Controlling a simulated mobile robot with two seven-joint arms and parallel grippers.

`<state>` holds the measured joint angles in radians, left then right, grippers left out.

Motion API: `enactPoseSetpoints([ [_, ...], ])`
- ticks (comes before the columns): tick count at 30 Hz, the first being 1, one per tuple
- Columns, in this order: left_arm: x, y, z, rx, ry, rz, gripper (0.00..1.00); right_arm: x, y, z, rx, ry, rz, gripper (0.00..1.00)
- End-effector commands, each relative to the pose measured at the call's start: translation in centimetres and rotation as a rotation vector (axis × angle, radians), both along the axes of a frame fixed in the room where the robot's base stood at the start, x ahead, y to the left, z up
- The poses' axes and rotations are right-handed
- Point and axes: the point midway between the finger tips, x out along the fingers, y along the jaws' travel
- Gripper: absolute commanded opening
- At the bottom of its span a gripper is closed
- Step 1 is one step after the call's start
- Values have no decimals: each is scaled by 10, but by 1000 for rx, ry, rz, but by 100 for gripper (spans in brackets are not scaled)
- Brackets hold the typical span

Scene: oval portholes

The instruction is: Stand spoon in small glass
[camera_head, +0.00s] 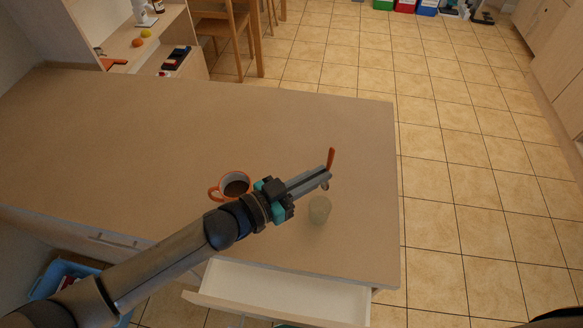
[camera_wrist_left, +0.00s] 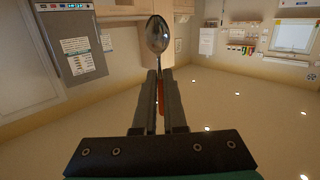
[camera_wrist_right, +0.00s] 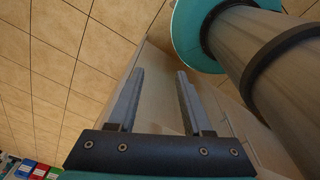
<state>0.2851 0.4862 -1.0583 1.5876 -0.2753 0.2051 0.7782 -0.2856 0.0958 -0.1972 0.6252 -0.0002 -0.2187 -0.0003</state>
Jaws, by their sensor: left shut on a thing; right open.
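My left gripper (camera_head: 327,175) is shut on a spoon with an orange handle (camera_head: 331,158), above the table's right part. The handle points up from the fingers, slightly tilted, and the head end shows just below them. In the left wrist view, the spoon's metal bowl (camera_wrist_left: 157,34) lies beyond the fingertips (camera_wrist_left: 159,76), with orange between the fingers. The small glass (camera_head: 320,210), pale green and see-through, stands upright on the table just below the gripper in the picture. The spoon appears outside it. My right gripper (camera_wrist_right: 158,74) is open and empty in the right wrist view.
An orange mug (camera_head: 215,193) with dark contents stands on the table (camera_head: 200,120), left of the glass, close to my left gripper's body. An open drawer (camera_head: 290,288) juts out below the table's front edge. The table's far middle is clear.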

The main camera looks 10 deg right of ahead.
Motion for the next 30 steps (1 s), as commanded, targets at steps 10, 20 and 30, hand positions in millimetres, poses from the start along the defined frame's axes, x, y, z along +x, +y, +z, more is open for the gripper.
enactPoseSetpoints([
  [10, 0, 0, -18, 0, 1, 1, 0, -23, 19, -21, 25, 34, -4, 50],
  [20, 0, 1, -43, 1, 0, 2, 0, -14, 15, -47, 19, 23, -2, 50],
  [30, 0, 1, -68, 1, 3, 2, 0, -13, 11, -72, 14, 20, -2, 50],
])
